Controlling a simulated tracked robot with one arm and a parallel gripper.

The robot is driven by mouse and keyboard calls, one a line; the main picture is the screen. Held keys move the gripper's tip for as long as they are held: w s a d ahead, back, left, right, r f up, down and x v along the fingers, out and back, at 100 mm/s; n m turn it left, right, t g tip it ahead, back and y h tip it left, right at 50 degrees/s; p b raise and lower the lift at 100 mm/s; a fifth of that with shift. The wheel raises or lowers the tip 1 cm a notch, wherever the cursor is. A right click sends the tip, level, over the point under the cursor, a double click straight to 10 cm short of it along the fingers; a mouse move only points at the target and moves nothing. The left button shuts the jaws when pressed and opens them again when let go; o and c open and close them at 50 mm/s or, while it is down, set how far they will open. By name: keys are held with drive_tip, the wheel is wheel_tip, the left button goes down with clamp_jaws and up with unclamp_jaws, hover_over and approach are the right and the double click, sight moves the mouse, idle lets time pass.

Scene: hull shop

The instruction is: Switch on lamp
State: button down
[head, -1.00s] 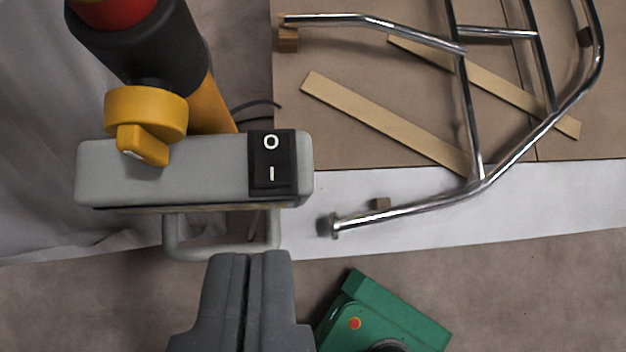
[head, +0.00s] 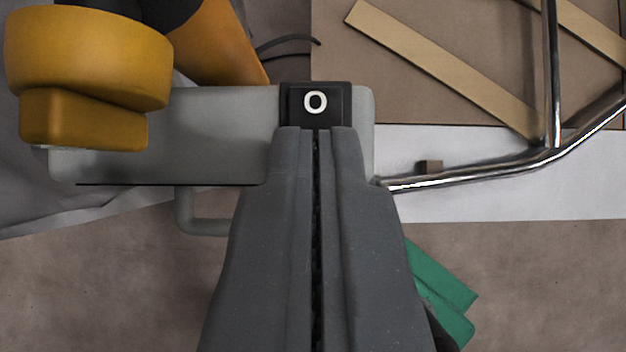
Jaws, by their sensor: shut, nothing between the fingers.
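The lamp's grey box (head: 215,130) spans the left middle of the view. A black rocker switch (head: 315,100) sits near its right end. The white O on the switch shows; its lower half with the I mark is hidden behind my fingertips. A yellow knob (head: 90,75) stands at the box's left end. My gripper (head: 316,132) is shut and empty, its tips over the lower half of the switch. I cannot tell whether the tips touch it. A grey handle bar (head: 200,228) under the box is partly hidden by my gripper.
A chrome tube frame (head: 480,178) lies at the right, its end close beside the box and my gripper. Wooden strips (head: 440,65) and a small brown block (head: 430,166) lie near it. A green object (head: 440,290) is below right, partly hidden. Bare floor shows lower left (head: 100,285).

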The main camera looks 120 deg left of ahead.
sight(313, 113)
drive_tip(key=f, duration=0.2)
drive_tip(key=f+p, duration=0.1)
drive_tip(key=f, duration=0.2)
drive_tip(key=shift+w+d, duration=0.15)
drive_tip(key=shift+d, duration=0.05)
drive_tip(key=shift+f, duration=0.15)
drive_tip(key=shift+f, duration=0.1)
drive_tip(key=shift+a+f+h+b, duration=0.15)
drive_tip(key=shift+h+b, duration=0.15)
drive_tip(key=shift+b, duration=0.4)
drive_tip(key=shift+r, duration=0.85)
drive_tip(key=shift+r, duration=0.1)
